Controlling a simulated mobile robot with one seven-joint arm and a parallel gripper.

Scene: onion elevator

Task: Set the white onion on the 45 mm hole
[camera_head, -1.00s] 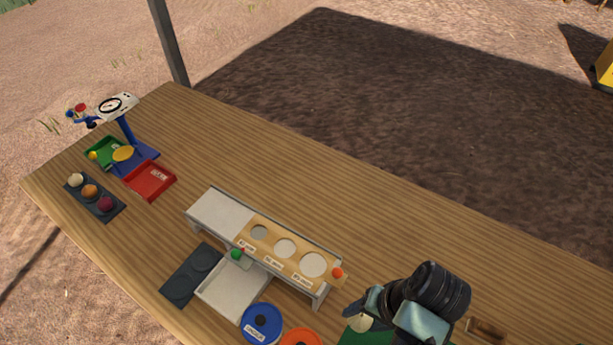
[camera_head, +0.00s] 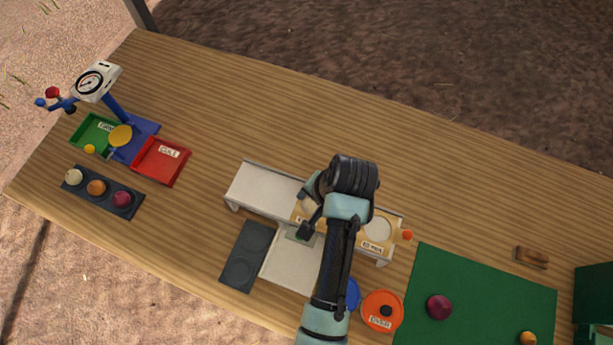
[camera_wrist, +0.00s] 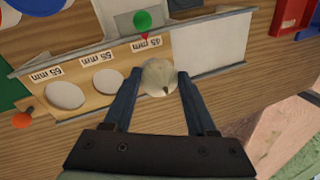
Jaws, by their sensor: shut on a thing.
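The white onion (camera_wrist: 157,72) sits between the two fingertips of my gripper (camera_wrist: 160,78) in the wrist view, and the gripper is shut on it. It is over the 45 mm end of the tan sizing plate (camera_wrist: 88,112), beside the 45 mm label (camera_wrist: 145,43). The onion covers the 45 mm hole, so I cannot tell whether it touches the plate. The 55 mm hole (camera_wrist: 109,82) and the largest hole (camera_wrist: 65,95) show beside it, empty.
A green knob (camera_wrist: 142,19) stands near the 45 mm label. An orange-red ball (camera_head: 407,235) is at the plate's far end. A dark tray (camera_head: 103,192) holds several onions. A green mat (camera_head: 470,285) bears a purple onion (camera_head: 439,307) and a small orange one (camera_head: 528,338).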

